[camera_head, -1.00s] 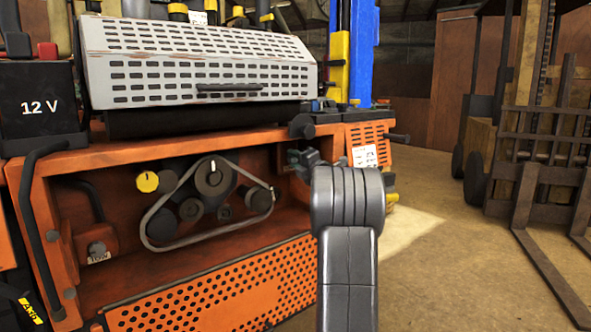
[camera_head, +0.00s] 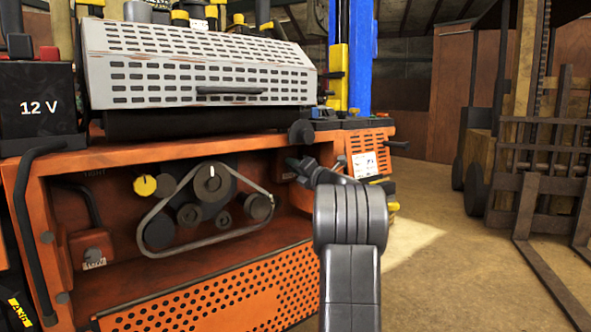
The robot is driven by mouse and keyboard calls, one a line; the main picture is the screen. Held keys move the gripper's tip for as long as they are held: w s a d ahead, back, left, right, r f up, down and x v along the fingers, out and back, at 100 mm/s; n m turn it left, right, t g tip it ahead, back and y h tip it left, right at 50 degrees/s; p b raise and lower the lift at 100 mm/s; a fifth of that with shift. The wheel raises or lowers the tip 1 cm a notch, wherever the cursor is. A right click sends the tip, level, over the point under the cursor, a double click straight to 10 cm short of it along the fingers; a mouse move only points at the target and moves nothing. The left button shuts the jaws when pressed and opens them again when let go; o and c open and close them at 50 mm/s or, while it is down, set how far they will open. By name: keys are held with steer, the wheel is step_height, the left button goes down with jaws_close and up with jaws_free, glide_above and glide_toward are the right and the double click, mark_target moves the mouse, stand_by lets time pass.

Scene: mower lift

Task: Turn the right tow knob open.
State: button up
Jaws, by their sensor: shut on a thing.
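My gripper (camera_head: 299,166) is at the right inner wall of the orange machine's open bay, small and dark, at the end of my grey arm. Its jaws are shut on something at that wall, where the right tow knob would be. The knob itself is hidden by the jaws and my wrist, so its turn angle cannot be read. A similar grey knob (camera_head: 94,258) with a small white label sits at the bay's left side, well away from my gripper.
A belt (camera_head: 150,222) around several dark pulleys and a yellow cap (camera_head: 145,186) fill the bay's middle. A perforated orange panel (camera_head: 215,297) lies below. A forklift (camera_head: 545,150) stands at right. Open floor (camera_head: 450,280) lies between it and the machine.

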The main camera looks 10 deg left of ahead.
steer(key=o, duration=1)
steer(key=shift+c, duration=0.2)
steer(key=p+v, duration=0.2)
steer(key=v, duration=1.2)
steer(key=shift+a, duration=0.1)
